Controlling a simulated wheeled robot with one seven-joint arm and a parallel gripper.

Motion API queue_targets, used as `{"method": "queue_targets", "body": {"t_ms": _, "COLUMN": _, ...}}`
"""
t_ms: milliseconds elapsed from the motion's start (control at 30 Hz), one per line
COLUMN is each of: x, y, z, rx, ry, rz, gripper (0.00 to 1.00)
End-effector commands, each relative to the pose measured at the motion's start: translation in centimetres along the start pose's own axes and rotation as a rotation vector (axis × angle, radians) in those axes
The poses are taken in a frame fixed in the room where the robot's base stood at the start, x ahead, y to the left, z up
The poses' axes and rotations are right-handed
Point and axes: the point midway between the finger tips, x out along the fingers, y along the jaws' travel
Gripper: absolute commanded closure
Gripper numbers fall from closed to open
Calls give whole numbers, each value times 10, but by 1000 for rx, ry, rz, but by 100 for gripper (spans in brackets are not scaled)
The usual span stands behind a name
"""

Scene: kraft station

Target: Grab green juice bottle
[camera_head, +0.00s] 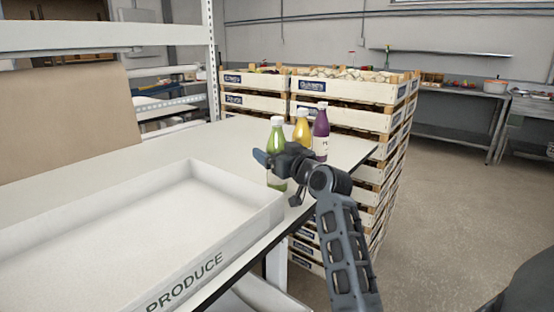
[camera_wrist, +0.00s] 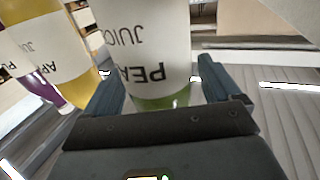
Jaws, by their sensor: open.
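The green juice bottle (camera_head: 276,142) with a white cap stands upright on the table, partly hidden by my gripper (camera_head: 275,162). My gripper (camera_wrist: 155,88) is open, with one finger on each side of the green bottle's lower part. I cannot tell whether either finger touches it. A yellow bottle (camera_head: 301,128) and a purple bottle (camera_head: 320,133) stand just to the right. In the wrist view the yellow bottle (camera_wrist: 82,95) is close to the left finger.
A white tray marked PRODUCE (camera_head: 190,268) lies on the white table (camera_head: 190,145) to the left of my gripper. Stacked wooden crates (camera_head: 345,118) stand behind the table. The table's right edge is near the bottles. Open floor (camera_head: 450,200) is on the right.

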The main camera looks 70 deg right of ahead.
Motion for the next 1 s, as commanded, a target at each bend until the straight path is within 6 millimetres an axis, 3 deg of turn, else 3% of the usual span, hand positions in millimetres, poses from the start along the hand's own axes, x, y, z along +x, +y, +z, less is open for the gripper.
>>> {"method": "queue_targets", "body": {"t_ms": 133, "x": 10, "y": 0, "z": 0, "rx": 0, "ry": 0, "rz": 0, "gripper": 10}}
{"method": "queue_targets", "body": {"t_ms": 367, "x": 11, "y": 0, "z": 0, "rx": -1, "ry": 0, "rz": 0, "gripper": 11}}
{"method": "queue_targets", "body": {"t_ms": 1000, "x": 10, "y": 0, "z": 1, "rx": -1, "ry": -1, "rz": 1, "gripper": 72}}
